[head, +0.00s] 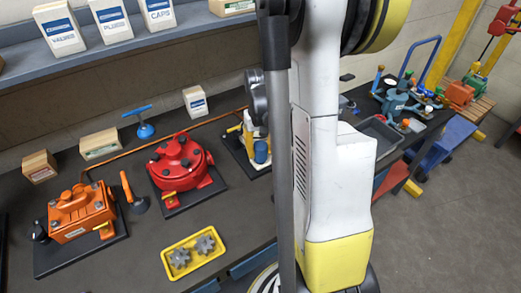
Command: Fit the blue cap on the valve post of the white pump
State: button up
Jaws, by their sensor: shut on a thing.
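The white pump (247,126) stands on a dark plate at the back of the bench, just left of my upright arm. Only its left part shows, with a small yellow part on its left side. A blue rounded piece (262,152) shows low at its front; I cannot tell whether it is the cap or part of the pump. The valve post cannot be made out. A dark grey rounded part, perhaps of my arm, shows just above the pump. My gripper's fingers do not show, and my arm hides the area to the right.
On the bench (225,222) are an orange pump (80,215), a red pump (180,160), a blue T-handled piece (145,130) and a yellow tray (168,262) with two grey gears. Boxes stand at the back. A grey bin (381,135) sits right of my arm.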

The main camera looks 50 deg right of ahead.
jog(key=shift+f+b, duration=0.6)
jog(key=shift+f, duration=0.1)
jog(key=o, duration=1.1)
jog(key=shift+r, duration=0.15)
jog(key=shift+r+p, duration=2.15)
jog(key=shift+r, duration=0.8)
notch_tip(320, 180, up, 12)
jog(key=shift+f, duration=0.1)
